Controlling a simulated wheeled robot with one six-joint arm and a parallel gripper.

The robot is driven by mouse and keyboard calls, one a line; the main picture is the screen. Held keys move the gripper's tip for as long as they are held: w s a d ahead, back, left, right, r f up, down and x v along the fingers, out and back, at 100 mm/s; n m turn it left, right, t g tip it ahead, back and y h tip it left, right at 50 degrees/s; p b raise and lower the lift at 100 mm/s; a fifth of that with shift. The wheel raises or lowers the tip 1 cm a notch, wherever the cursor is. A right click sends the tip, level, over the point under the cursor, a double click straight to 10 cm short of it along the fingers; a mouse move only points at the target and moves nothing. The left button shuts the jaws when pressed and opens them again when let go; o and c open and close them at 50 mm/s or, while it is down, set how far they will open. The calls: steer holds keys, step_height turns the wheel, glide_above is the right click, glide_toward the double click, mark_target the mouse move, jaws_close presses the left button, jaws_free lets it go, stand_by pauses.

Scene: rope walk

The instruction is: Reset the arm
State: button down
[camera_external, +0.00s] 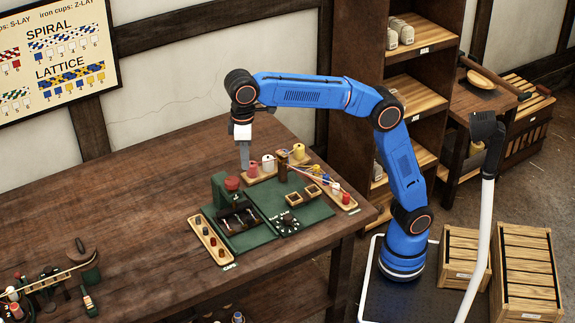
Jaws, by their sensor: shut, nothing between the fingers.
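My blue arm (302,92) reaches left from its base beside the table, bent at the elbow, with its wrist pointing down. My gripper (245,165) is shut and empty. It hangs over the wooden table (150,170), behind the green machine (240,222) in this view. The fingertips appear close to the left end of the spool tray; the gap to it and to the table top cannot be judged.
The wooden tray (260,178) holds spools, including a white one (268,163) and a yellow one (298,152). A narrow tray of cups (212,241) lies at the machine's left. Tools (87,302) lie at the front left. The table's left middle is clear. Shelves (410,95) stand behind my arm.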

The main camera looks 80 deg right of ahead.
steer(key=s+d+f+t, duration=0.15)
steer(key=s+d, duration=0.25)
steer(key=d, duration=0.4)
steer(key=s+d+f+m, duration=0.1)
steer(key=s+d+f, duration=0.25)
steer(key=d, duration=0.35)
steer(key=s+d+f+t, duration=0.1)
steer(key=s+d, duration=0.4)
steer(key=d, duration=0.3)
steer(key=s+d+f+m+t, duration=0.1)
steer(key=s+d+f, duration=0.6)
steer(key=s+f, duration=0.3)
steer(key=s+d+f+m+t, duration=0.1)
steer(key=s+d+f, duration=0.6)
steer(key=s+f, duration=0.4)
step_height(320, 180, down, 2)
steer(key=shift+f, duration=0.15)
